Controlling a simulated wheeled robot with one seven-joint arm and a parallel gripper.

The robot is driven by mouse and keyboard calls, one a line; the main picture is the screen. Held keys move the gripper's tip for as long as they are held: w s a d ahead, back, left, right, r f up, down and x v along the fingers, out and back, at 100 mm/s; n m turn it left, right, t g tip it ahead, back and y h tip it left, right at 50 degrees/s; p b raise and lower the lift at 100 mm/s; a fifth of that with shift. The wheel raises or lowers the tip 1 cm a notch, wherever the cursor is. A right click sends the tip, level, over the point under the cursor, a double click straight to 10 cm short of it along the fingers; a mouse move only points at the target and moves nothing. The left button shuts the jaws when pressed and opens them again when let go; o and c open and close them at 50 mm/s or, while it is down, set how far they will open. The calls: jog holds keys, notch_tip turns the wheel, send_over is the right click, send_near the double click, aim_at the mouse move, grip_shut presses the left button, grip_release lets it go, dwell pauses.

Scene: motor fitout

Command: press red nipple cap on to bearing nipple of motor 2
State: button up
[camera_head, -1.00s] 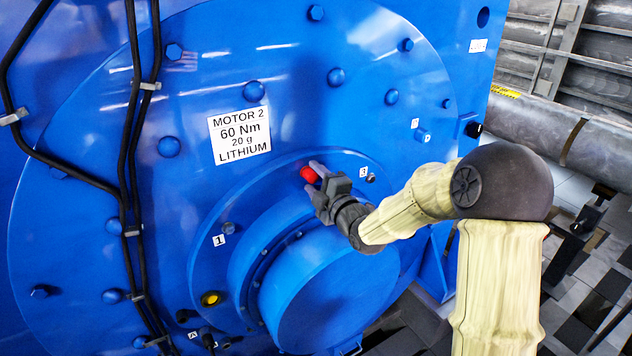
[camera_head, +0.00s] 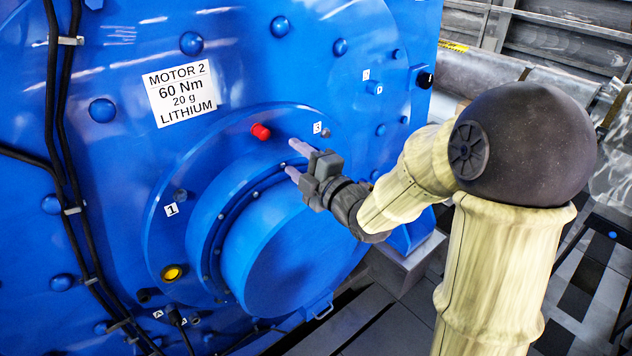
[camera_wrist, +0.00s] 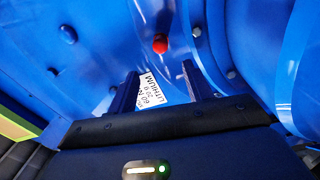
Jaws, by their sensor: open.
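The red nipple cap (camera_head: 261,131) sits on the upper part of the round bearing flange of blue motor 2 (camera_head: 352,85). It stands out from the flange face, and the nipple under it is hidden. The cap also shows in the wrist view (camera_wrist: 160,44), beyond the fingertips and roughly between them. My gripper (camera_head: 296,160) is open and empty, to the right of and slightly below the cap, apart from it. Its two fingers show in the wrist view (camera_wrist: 157,82) with nothing between them.
A white label (camera_head: 182,93) reads MOTOR 2, 60 Nm, 20 g, LITHIUM. A yellow fitting (camera_head: 172,273) sits low on the flange near tag 1 (camera_head: 171,210). Black cables (camera_head: 62,130) run down the left. The bearing housing (camera_head: 295,255) bulges out below my gripper.

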jog(key=b+v, duration=0.1)
jog(key=v, duration=0.5)
dwell(0.6)
jog(key=s+d+f+m+g+h, duration=0.1)
jog(key=d+f+m+g+h, duration=0.1)
jog(key=d+f+m+h, duration=0.3)
jog(key=s+d+f+m+g+h, duration=0.1)
jog(key=d+f+m+g+h, duration=0.25)
jog(key=f+m, duration=0.35)
jog(key=s+f+m+g+h, duration=0.1)
jog(key=s+f+m+g, duration=0.2)
jog(key=s+m, duration=0.2)
jog(key=s+d+f+m+g, duration=0.1)
jog(key=s+f+m+g, duration=0.2)
jog(key=s, duration=0.5)
jog(key=m+g, duration=0.1)
jog(key=m, duration=0.1)
jog(key=shift+d+f+m+h, duration=0.15)
jog(key=shift+d+m+h, duration=0.05)
jog(key=shift+m+h, duration=0.15)
jog(key=shift+s, duration=0.1)
